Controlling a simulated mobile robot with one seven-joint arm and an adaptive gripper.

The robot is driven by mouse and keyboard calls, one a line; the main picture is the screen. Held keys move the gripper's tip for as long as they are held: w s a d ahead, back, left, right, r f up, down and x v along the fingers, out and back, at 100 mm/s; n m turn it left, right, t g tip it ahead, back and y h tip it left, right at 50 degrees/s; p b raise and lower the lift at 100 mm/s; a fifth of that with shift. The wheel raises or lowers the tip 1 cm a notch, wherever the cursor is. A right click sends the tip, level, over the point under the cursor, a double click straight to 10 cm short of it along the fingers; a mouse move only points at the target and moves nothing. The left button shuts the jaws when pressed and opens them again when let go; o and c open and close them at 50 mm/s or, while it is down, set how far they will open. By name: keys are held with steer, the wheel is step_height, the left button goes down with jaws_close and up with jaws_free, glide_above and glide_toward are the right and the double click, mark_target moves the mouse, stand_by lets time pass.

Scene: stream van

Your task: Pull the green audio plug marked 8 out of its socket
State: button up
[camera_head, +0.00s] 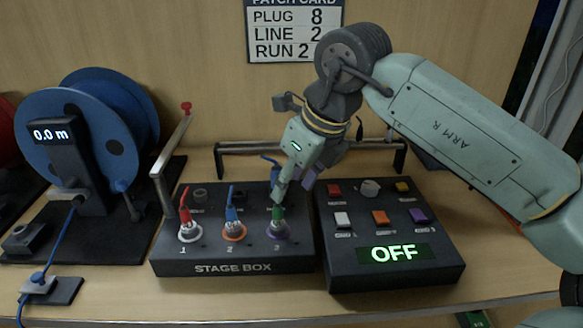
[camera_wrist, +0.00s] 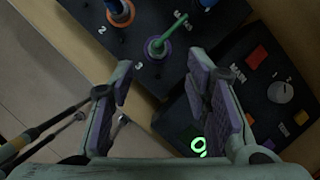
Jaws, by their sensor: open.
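The green audio plug (camera_head: 278,216) stands in the purple-ringed third socket of the black stage box (camera_head: 205,268). I cannot read a number on the plug itself. In the wrist view the green plug (camera_wrist: 166,38) shows just beyond my fingertips, its thin stem leaning up to the right. My gripper (camera_head: 287,188) is above and close to the plug. Its purple-padded jaws (camera_wrist: 158,75) are spread wide with nothing between them. Whether a finger touches the plug in the head view I cannot tell.
A red plug (camera_head: 188,222) and a blue plug (camera_head: 232,213) stand left of the green one. A black switch panel (camera_head: 345,272) reading OFF stands close on the right. A blue cable reel (camera_head: 105,130) stands left.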

mark_target(280, 207)
steer(key=p+x, duration=0.2)
steer(key=x, duration=0.8)
steer(key=shift+s+a, duration=0.15)
jaws_close()
stand_by(0.7)
